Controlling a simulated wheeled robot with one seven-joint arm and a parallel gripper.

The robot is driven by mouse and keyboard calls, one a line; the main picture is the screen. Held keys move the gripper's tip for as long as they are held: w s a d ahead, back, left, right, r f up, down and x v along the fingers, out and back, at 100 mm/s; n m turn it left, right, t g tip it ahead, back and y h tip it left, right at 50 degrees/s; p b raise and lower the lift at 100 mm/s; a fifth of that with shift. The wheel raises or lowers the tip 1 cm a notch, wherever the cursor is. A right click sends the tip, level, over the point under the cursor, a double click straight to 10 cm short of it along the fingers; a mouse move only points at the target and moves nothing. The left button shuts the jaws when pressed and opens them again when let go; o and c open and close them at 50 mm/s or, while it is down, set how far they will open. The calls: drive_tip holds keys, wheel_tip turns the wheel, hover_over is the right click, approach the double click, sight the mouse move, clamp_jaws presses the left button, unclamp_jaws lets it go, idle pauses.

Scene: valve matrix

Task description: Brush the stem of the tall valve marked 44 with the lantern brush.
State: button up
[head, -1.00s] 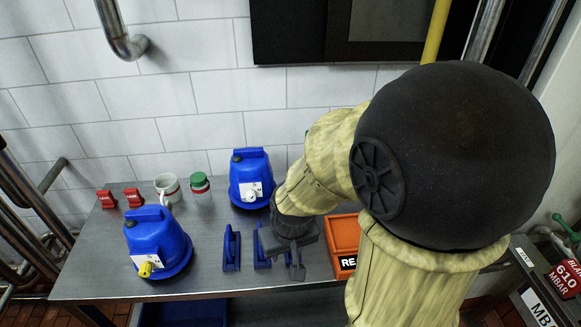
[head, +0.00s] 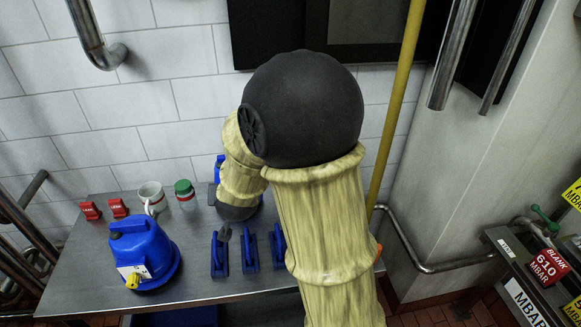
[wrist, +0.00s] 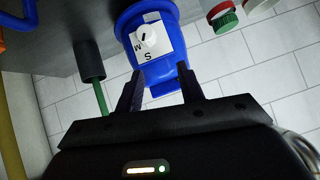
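My gripper (wrist: 162,74) is open and empty in the wrist view, its two dark fingers apart. The blue lantern-like unit with a white dial (wrist: 150,40) shows beyond and between the fingertips. A thin green rod (wrist: 101,98) sticks out of a dark cylinder (wrist: 91,65) left of the fingers; I cannot tell whether it is the brush. In the head view my arm hides most of my gripper and the white-dial unit (head: 219,166). I cannot make out a tall valve marked 44 in any view.
A blue unit with a yellow dial (head: 142,250) stands front left on the metal table (head: 85,265). Behind it are two red blocks (head: 104,209), a white mug (head: 152,196) and a green-lidded jar (head: 185,194). Several blue brackets (head: 249,252) stand along the front.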

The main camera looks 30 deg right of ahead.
drive_tip(key=w+h, duration=0.1)
drive_tip(key=w+d+r+m+t+h, duration=0.1)
drive_tip(key=w+m+h, duration=0.1)
drive_tip(key=shift+w+d+r+t, duration=0.2)
drive_tip(key=shift+w+r+t, duration=0.05)
drive_tip(key=shift+w+t, duration=0.05)
drive_tip(key=s+d+r+m+g+h, duration=0.1)
drive_tip(key=m+h, duration=0.1)
drive_tip(key=h, duration=0.1)
drive_tip(key=s+d+r+m+h, duration=0.1)
drive_tip(key=m+h, duration=0.1)
drive_tip(key=h, duration=0.2)
drive_tip(key=s+d+r+m+g+h+p, duration=0.1)
drive_tip(key=m+h, duration=0.1)
drive_tip(key=h, duration=0.2)
drive_tip(key=shift+s+d+r+g, duration=0.1)
drive_tip(key=shift+s+d+g, duration=0.1)
drive_tip(key=shift+g, duration=0.1)
drive_tip(key=shift+w+d, duration=0.1)
drive_tip(key=p+x, duration=0.5)
drive_tip(key=x, duration=1.2)
drive_tip(key=shift+d, duration=0.15)
